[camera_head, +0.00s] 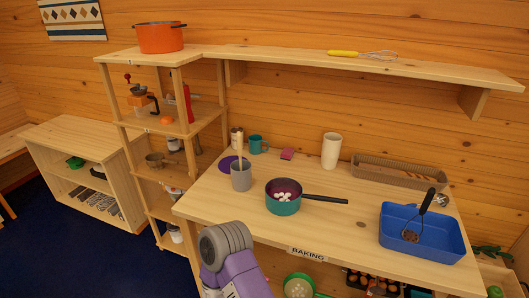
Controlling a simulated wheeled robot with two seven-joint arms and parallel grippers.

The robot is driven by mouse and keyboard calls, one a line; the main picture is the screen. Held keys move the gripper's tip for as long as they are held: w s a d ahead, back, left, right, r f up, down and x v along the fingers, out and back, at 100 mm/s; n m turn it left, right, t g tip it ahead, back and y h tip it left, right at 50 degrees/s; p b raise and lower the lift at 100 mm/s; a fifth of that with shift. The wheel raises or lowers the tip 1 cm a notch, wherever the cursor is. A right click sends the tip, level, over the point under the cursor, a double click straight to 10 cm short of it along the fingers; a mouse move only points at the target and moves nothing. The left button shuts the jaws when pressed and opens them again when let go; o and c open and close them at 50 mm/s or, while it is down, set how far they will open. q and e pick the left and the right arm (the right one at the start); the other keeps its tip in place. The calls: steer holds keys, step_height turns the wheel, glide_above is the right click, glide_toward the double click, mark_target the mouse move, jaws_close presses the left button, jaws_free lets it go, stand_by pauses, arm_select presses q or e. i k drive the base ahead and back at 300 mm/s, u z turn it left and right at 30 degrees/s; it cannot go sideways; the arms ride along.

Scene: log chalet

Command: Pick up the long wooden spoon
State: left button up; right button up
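A thin, pale wooden handle (240,157) stands tilted slightly in a grey mug (241,179) near the left of the table. It may be the long wooden spoon; its lower end is hidden inside the mug. A long tan basket (362,172) at the back right of the table holds brownish items too small to make out. A purple and grey link of my arm comes in at the bottom of the head view, in front of the table edge. Neither gripper shows in the head view.
A teal pot (283,209) with white pieces inside has its dark handle pointing right. A blue bin (450,255) holds a dark-handled tool (427,200). A tall cream cup (331,151) and teal mug (256,144) stand behind. An overhead shelf (290,56) spans the back. The front-left tabletop is clear.

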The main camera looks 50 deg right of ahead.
mark_target(239, 138)
steer(key=z, duration=1)
steer(key=i, duration=1.1)
steer(key=z, duration=1.15)
